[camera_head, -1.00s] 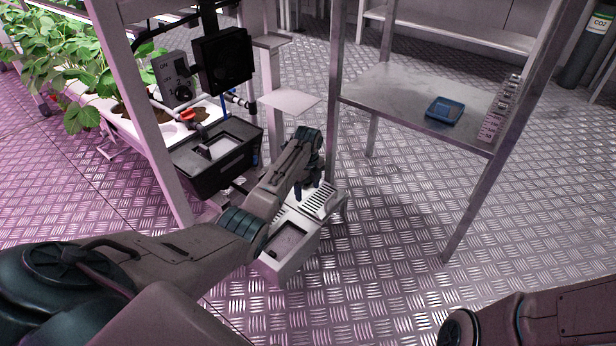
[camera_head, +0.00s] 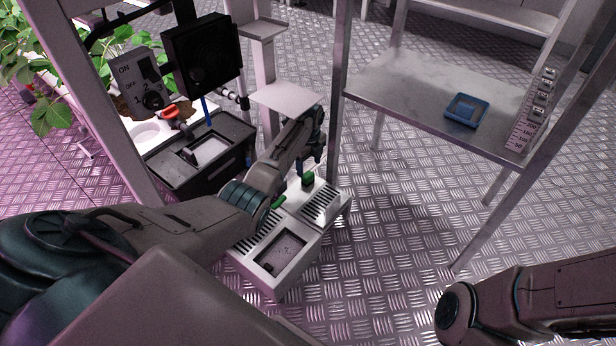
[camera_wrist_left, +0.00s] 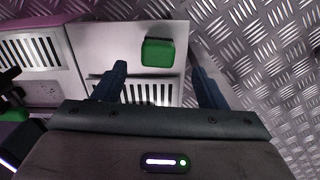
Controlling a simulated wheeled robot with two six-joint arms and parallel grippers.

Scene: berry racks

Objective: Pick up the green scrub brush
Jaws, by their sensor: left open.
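A green block (camera_wrist_left: 158,52), which looks like the scrub brush, sits on a pale slotted unit (camera_wrist_left: 105,45) in the left wrist view. My left gripper (camera_wrist_left: 157,78) is open and empty, and the green block lies just ahead of its fingertips, between their lines. In the head view the green block (camera_head: 308,180) shows on the unit (camera_head: 327,205), just below my left gripper (camera_head: 309,166). A second small green piece (camera_head: 278,202) shows beside my left forearm, partly hidden; I cannot tell what it is. My right gripper is out of view.
A metal table (camera_head: 400,92) with a blue tray (camera_head: 466,110) stands at the right, its post close to my left wrist. A black tub (camera_head: 200,160) and a switch box (camera_head: 140,80) stand at the left. Open patterned floor lies in front of the table.

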